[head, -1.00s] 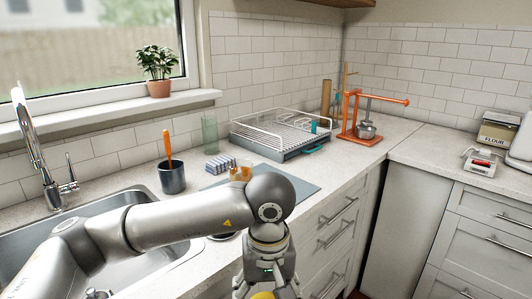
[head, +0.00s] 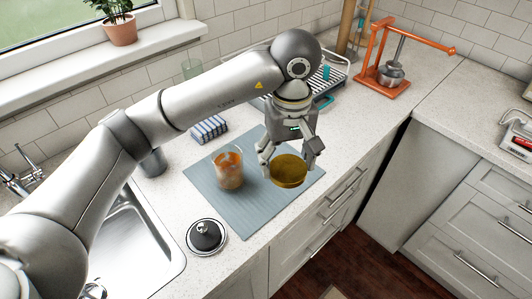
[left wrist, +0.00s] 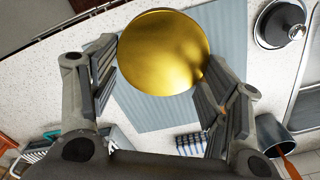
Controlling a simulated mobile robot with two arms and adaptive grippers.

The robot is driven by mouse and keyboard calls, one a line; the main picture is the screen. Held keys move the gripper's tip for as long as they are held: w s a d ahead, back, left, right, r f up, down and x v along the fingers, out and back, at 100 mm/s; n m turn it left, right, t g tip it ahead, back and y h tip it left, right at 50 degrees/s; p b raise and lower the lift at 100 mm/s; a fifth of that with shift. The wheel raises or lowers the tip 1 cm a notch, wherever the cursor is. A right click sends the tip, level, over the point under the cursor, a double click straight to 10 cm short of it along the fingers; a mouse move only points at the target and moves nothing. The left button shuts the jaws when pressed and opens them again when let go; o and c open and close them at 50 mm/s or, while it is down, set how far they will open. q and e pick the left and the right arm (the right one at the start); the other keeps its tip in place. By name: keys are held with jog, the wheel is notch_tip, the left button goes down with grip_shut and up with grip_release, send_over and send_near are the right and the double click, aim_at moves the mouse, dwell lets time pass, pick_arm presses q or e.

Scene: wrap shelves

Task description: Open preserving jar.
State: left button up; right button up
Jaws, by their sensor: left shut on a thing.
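The preserving jar (head: 229,172) is a clear glass jar with orange-brown contents, upright on a grey-blue mat (head: 213,205). Its top appears uncovered. My left gripper (head: 290,160) is to the right of the jar and shut on a round gold lid (head: 289,172), apart from the jar. The lid appears held over the right part of the mat; its exact height is unclear. In the left wrist view the gold lid (left wrist: 163,52) fills the space between the fingers, and I cannot make out the jar. My right gripper is not in view.
A black round knobbed piece (head: 206,237) lies on the counter left of the mat. The sink (head: 138,245) is at left. An orange press (head: 390,75) stands back right.

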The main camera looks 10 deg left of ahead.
pick_arm(q)
jog(key=w+a+f+p, duration=0.1)
jog(key=w+f, duration=0.1)
jog(key=w+a+f+p, duration=0.1)
jog(key=w+a+f, duration=0.3)
jog(key=w, duration=0.1)
jog(key=shift+w+f+p, duration=0.1)
jog(key=shift+f+p, duration=0.3)
jog(key=shift+w+f, duration=0.1)
jog(key=shift+f, duration=0.05)
jog(key=f, duration=0.1)
jog(key=f+p, duration=0.2)
jog(key=shift+w+a+f, duration=0.25)
jog(key=shift+w+f, duration=0.05)
jog(key=shift+f, duration=0.15)
jog(key=shift+f, duration=0.1)
